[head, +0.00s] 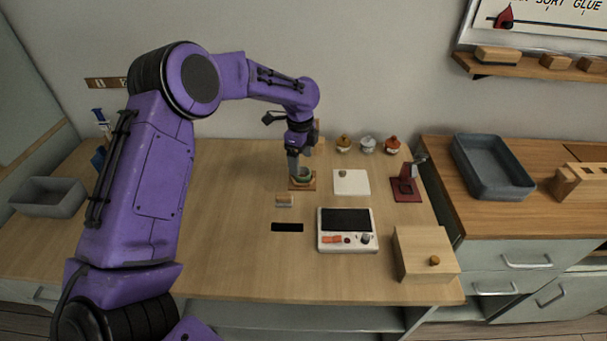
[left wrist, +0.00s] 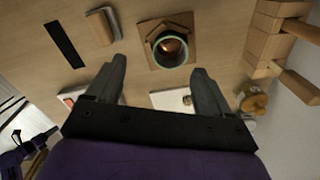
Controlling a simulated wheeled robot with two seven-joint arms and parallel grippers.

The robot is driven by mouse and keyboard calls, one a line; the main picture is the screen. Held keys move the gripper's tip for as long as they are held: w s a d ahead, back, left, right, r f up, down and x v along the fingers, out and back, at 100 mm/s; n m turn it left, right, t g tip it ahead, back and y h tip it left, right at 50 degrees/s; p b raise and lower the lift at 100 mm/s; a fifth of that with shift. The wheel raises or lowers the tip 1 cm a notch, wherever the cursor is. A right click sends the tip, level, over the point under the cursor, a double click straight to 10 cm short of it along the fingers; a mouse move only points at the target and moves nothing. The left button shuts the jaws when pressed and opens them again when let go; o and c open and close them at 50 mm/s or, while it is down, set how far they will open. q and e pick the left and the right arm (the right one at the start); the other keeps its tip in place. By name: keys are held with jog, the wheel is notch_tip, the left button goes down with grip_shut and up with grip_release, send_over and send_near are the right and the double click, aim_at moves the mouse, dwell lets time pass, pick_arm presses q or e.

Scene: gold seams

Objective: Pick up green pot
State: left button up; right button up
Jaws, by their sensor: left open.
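The green pot (head: 303,179) is a small round vessel on a square brown wooden board near the back middle of the table. In the left wrist view the pot (left wrist: 158,51) shows from above as a green rim around a brown inside. My left gripper (head: 294,173) points down right at the pot in the head view and hides part of it. In the left wrist view the left gripper (left wrist: 159,68) has its fingers apart with nothing between them, and the pot lies just beyond the fingertips. A purple and black part of mine at the lower left of that view is unclear.
A white tile (head: 351,182) lies right of the board. A small block (head: 284,201) and a black strip (head: 287,227) lie in front. A white device (head: 347,244), a dark red stand (head: 406,188) and several lidded jars (head: 343,143) are nearby.

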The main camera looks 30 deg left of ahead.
aim_at(304, 169)
pick_arm(q)
jog(key=f, duration=0.2)
jog(key=w+f+p, duration=0.1)
jog(key=f, duration=0.1)
jog(key=w+f, duration=0.1)
jog(key=f, duration=0.1)
jog(key=shift+a+f, duration=0.15)
jog(key=shift+a, duration=0.05)
jog(key=shift+s+r, duration=0.2)
jog(key=shift+s, duration=0.1)
jog(key=shift+s+r, duration=0.1)
jog(key=shift+c, duration=0.9)
jog(key=c, duration=0.9)
